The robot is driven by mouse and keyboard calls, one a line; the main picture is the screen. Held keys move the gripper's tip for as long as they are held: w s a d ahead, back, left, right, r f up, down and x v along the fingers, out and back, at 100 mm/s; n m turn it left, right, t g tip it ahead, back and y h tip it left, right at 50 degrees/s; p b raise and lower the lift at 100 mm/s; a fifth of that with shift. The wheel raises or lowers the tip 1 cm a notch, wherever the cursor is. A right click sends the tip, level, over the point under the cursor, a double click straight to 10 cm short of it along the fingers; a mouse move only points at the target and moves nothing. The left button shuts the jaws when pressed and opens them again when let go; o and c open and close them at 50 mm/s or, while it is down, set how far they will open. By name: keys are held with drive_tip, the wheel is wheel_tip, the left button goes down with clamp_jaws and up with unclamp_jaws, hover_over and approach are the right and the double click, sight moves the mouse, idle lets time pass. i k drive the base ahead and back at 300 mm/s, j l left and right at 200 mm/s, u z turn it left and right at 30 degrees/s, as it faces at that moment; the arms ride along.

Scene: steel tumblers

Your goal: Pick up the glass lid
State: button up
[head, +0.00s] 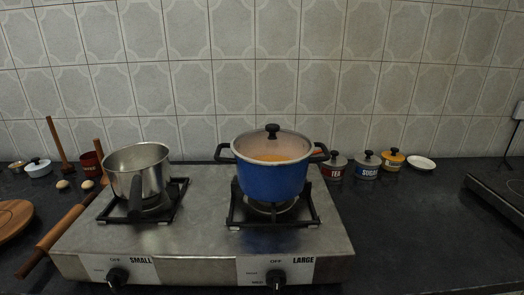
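The glass lid (290,144) lies on top of a blue pot (272,182) and looks seated on its rim. It is see-through, with a black knob (272,129) at its centre, and something orange shows through it. The pot has two black side handles and stands on the right burner (247,215) of a steel gas stove (200,235). My gripper is not in view.
An open steel saucepan (137,168) stands on the left burner, its handle toward the front. Behind the pot's right side are canisters marked TEA (334,167) and SUGAR (367,166), a yellow pot (392,160) and a white dish (420,163). A rolling pin (54,236) lies left.

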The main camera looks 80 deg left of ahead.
sight(270, 145)
drive_tip(key=l+u, duration=0.15)
drive_tip(key=u, duration=3.25)
drive_tip(key=i, duration=0.1)
drive_tip(key=j+z, duration=0.35)
drive_tip(key=k+j+z, duration=0.1)
drive_tip(key=z, duration=0.3)
drive_tip(key=l+z, duration=0.1)
drive_tip(key=z, duration=0.3)
drive_tip(key=i+z, duration=0.1)
drive_tip(key=z, duration=0.3)
drive_tip(key=i+l+z, duration=0.1)
drive_tip(key=z, duration=0.3)
drive_tip(key=i+z, duration=0.1)
drive_tip(key=z, duration=0.3)
drive_tip(key=k+l+u, duration=0.1)
drive_tip(key=u, duration=0.25)
drive_tip(key=k+u, duration=0.2)
drive_tip(key=u, duration=0.15)
drive_tip(key=k+u, duration=0.15)
drive_tip(key=u, duration=0.25)
